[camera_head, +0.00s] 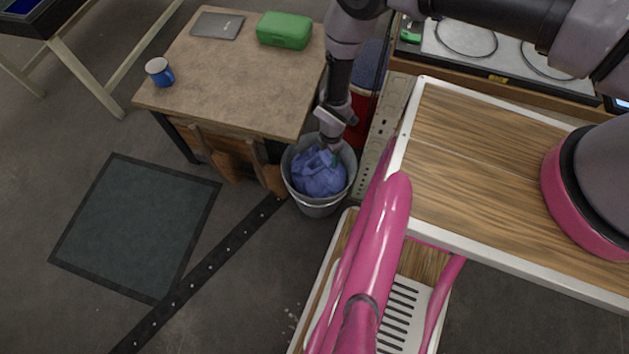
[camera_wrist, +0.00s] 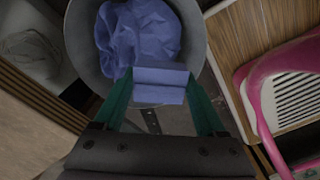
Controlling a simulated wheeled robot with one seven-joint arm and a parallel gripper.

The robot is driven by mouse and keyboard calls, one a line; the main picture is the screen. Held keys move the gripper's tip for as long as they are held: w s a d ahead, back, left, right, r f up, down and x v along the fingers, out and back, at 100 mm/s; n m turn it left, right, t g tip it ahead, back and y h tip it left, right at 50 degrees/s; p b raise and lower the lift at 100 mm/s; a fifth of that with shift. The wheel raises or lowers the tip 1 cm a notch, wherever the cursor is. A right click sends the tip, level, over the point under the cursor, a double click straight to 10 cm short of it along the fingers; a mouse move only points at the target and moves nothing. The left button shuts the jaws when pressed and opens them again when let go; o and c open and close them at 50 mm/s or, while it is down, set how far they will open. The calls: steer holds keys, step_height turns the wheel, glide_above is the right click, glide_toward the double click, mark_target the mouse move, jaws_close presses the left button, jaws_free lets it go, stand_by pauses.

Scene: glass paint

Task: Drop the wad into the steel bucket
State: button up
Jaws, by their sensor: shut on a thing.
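The steel bucket (camera_head: 317,207) stands on the floor beside the wooden table, and its grey wall also shows in the wrist view (camera_wrist: 82,45). Crumpled blue cloth (camera_head: 319,176) lies inside it and also shows in the wrist view (camera_wrist: 137,38). My gripper (camera_head: 331,150) points down at the bucket's mouth. In the wrist view its green fingers (camera_wrist: 160,80) are shut on the wad (camera_wrist: 160,95), a small blue folded block. The wad overlaps the bucket's near rim in that view. In the head view I cannot tell it from the blue cloth.
A red container (camera_head: 361,118) stands behind the bucket. A dark mat (camera_head: 135,228) lies on open floor at left.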

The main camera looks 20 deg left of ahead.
steer(key=shift+f, duration=2.95)
steer(key=o, duration=1.4)
step_height(320, 180, up, 11)
steer(key=shift+f, duration=0.1)
steer(key=shift+s, duration=0.1)
